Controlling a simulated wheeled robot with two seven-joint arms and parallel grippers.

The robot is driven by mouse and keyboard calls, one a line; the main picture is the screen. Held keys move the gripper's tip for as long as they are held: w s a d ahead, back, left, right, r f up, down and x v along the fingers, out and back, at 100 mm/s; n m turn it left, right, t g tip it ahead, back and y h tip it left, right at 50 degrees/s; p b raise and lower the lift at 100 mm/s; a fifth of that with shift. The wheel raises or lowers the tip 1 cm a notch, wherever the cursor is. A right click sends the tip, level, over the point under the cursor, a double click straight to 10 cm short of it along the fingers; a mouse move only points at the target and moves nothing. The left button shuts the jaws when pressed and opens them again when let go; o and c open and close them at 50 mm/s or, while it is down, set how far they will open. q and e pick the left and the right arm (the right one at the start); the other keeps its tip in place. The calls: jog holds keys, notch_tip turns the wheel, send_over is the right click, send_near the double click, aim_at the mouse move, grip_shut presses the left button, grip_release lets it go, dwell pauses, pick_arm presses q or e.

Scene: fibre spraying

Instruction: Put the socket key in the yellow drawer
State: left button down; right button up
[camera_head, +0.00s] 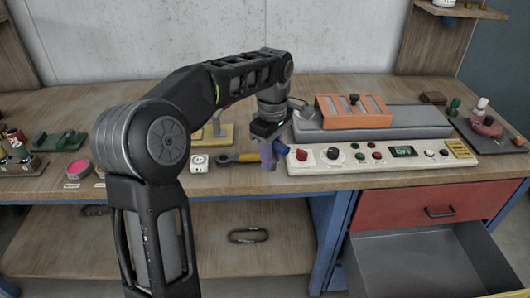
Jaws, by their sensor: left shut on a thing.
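The socket key (240,158), with a dark ring end and a yellow and dark handle, lies level at the bench's front edge, left of the control panel. My left gripper (267,157), with pale purple fingers, points down at the right end of the key and is shut on it. The fingers hide that end, and I cannot tell whether the key still touches the bench. My right gripper is not in view.
The control panel (375,154) and an orange frame (353,110) on a grey base stand right of my gripper. A shut red drawer (432,205) is above the open one. A lower shelf (190,250) holds a metal link.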

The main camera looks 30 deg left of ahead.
pick_arm(q)
jog(key=w+d+f+m, duration=0.1)
jog(key=d+f+m, duration=0.9)
jog(key=d+m, duration=0.4)
jog(key=m, duration=0.3)
jog(key=shift+w+d+f+m, duration=0.2)
jog(key=shift+d+m, duration=0.1)
jog(key=shift+d, duration=0.1)
jog(key=shift+d, duration=0.15)
